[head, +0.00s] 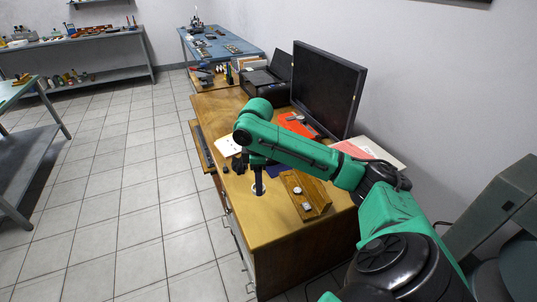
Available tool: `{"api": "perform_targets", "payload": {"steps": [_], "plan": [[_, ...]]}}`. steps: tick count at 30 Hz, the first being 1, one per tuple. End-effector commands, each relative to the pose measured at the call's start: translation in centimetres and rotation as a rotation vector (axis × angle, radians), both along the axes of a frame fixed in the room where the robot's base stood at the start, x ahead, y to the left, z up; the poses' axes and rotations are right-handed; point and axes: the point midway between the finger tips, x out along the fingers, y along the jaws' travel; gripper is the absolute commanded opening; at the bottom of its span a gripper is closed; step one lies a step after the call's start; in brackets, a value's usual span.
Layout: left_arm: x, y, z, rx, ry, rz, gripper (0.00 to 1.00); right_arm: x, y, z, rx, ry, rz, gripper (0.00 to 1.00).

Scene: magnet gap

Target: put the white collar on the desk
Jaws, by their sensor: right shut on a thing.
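The wooden desk (240,215) stands in the middle of the head view. My right gripper (258,188) points straight down over the desk top, at the end of the green arm. It is shut on the small white collar (257,191), which shows only as a pale patch at the fingertips, at or just above the wood. I cannot tell whether the collar touches the desk. My left gripper is not in view.
A wooden tray (316,189) with small white pieces lies right of the gripper. A monitor (328,86), a printer (262,82) and an orange item (297,122) stand behind. A white sheet (229,146) lies farther back. The desk's front left is bare.

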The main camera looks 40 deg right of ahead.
Motion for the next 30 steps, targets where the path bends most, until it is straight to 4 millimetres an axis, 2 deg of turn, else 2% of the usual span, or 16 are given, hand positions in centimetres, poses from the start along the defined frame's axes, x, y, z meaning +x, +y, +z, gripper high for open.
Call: {"api": "perform_targets", "payload": {"steps": [1,6,17,19,28,29,30], "plan": [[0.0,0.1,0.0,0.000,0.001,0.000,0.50,-0.2,0.0,-1.7,0.000,0.008,-0.001,0.01],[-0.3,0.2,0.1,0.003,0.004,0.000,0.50,-0.1,0.0,-7.2,0.000,0.006,-0.002,0.01],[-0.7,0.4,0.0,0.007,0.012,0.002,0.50,-0.1,0.1,-13.6,0.000,0.001,-0.001,0.01],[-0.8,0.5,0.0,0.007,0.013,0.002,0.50,0.0,0.0,-14.3,-0.001,0.000,0.001,0.01],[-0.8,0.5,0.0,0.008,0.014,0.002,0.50,0.0,0.0,-14.6,-0.001,-0.001,0.000,0.01],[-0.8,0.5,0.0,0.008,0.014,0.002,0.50,0.0,0.0,-14.6,-0.001,-0.001,0.000,0.61],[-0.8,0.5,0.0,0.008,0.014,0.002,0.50,0.0,0.0,-14.5,-0.001,-0.001,0.000,0.77]]}}
